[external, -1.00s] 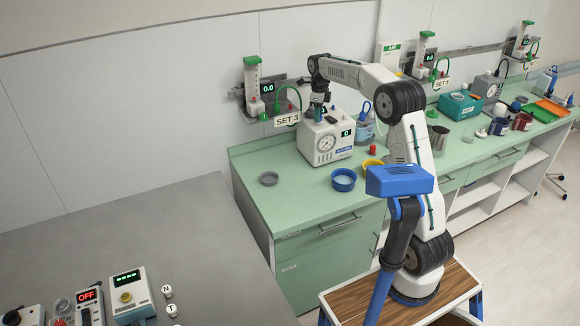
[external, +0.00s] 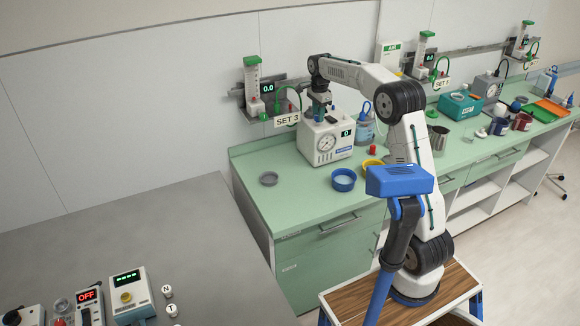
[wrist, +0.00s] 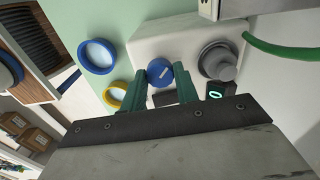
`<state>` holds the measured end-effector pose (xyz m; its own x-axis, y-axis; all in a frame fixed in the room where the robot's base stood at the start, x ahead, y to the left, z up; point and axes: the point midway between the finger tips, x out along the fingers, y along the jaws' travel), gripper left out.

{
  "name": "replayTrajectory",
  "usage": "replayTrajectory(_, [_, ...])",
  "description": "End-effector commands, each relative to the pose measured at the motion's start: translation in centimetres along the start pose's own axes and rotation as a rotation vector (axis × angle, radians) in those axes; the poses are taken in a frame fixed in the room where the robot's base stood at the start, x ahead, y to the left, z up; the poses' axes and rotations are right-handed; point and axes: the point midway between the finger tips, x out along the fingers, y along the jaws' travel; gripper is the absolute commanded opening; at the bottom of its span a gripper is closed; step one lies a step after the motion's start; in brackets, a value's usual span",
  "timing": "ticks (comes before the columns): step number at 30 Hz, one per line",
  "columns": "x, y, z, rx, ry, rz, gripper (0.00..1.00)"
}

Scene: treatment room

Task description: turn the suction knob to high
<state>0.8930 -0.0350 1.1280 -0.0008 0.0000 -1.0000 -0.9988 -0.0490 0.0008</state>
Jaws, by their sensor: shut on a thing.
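The suction unit (external: 325,146) is a white box with a round gauge and a small display reading 0, on the green counter below the SET 3 sign. It also shows in the wrist view (wrist: 150,42). My gripper (external: 319,113) points down at the top of the unit. In the wrist view, its green fingers (wrist: 166,78) are shut on the round blue knob (wrist: 161,71), one on each side. The knob has a pale mark. My gripper hides the knob in the external view.
A grey knob-like fitting (wrist: 218,62) and a green hose (wrist: 280,50) are close to the fingers. A blue ring-shaped dish (external: 343,180), a yellow one (external: 372,165) and a red cap (external: 373,150) stand right of the unit.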

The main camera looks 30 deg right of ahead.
Motion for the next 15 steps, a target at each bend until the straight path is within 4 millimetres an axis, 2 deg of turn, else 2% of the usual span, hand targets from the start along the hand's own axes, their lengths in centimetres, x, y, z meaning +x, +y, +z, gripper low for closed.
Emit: replayTrajectory(15, [-0.06, -0.04, -0.04, -0.489, 0.001, -0.002, 0.07])
